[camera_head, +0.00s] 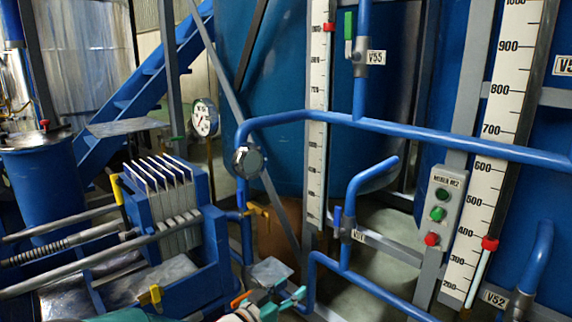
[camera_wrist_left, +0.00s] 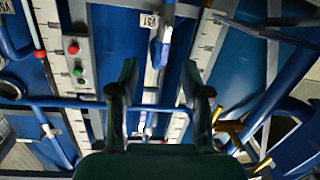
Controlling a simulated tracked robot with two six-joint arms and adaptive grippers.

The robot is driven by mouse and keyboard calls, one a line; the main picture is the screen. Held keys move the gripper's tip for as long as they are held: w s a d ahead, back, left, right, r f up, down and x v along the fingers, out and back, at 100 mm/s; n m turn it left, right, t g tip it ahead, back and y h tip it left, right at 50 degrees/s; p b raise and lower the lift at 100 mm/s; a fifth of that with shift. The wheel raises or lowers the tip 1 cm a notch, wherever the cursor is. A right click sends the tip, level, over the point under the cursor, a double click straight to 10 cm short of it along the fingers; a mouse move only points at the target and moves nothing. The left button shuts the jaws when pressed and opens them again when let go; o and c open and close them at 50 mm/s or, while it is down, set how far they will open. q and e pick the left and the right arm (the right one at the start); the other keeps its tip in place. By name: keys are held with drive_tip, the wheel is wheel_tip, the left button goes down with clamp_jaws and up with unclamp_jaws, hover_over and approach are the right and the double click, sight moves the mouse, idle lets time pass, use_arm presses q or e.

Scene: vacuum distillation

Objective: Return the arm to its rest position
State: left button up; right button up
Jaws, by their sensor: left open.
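In the head view, my left gripper (camera_head: 272,290) is at the bottom, left of centre, in front of the blue pipes. Its teal and grey parts show, partly cut off by the lower edge. In the left wrist view, the two fingers of my left gripper (camera_wrist_left: 158,88) stand well apart with nothing between them. Behind them are a white scale, blue pipes and a label reading V51 (camera_wrist_left: 149,21). My right gripper shows in neither view.
A filter press with white plates (camera_head: 165,190) stands at left. A blue pipe (camera_head: 400,125) crosses in front of large blue tanks. A button box (camera_head: 438,210) sits at right beside a tall level scale (camera_head: 490,185). A round gauge (camera_head: 204,117) hangs behind the press.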

use_arm(q)
drive_tip(key=s+a+f+n+g+y, duration=0.2)
drive_tip(key=s+a+f, duration=0.2)
drive_tip(key=f, duration=0.4)
drive_tip(key=s+a+f+n+g+y, duration=0.1)
drive_tip(key=s+a+f+n+y, duration=0.15)
drive_tip(key=s+f, duration=0.4)
drive_tip(key=s+a+f+n+g+y, duration=0.1)
drive_tip(key=s+a+f+n+g, duration=0.2)
drive_tip(key=f, duration=0.7)
drive_tip(key=s+a+f+n+g+y, duration=0.1)
drive_tip(key=s+a+f+g, duration=0.2)
drive_tip(key=s, duration=0.8)
drive_tip(key=s+f+g, duration=0.3)
drive_tip(key=s+f, duration=0.1)
drive_tip(key=s, duration=0.7)
wheel_tip(320, 180, up, 32)
drive_tip(key=p, duration=3.2)
drive_tip(key=shift+w+a, duration=0.15)
drive_tip(key=shift+w, duration=0.1)
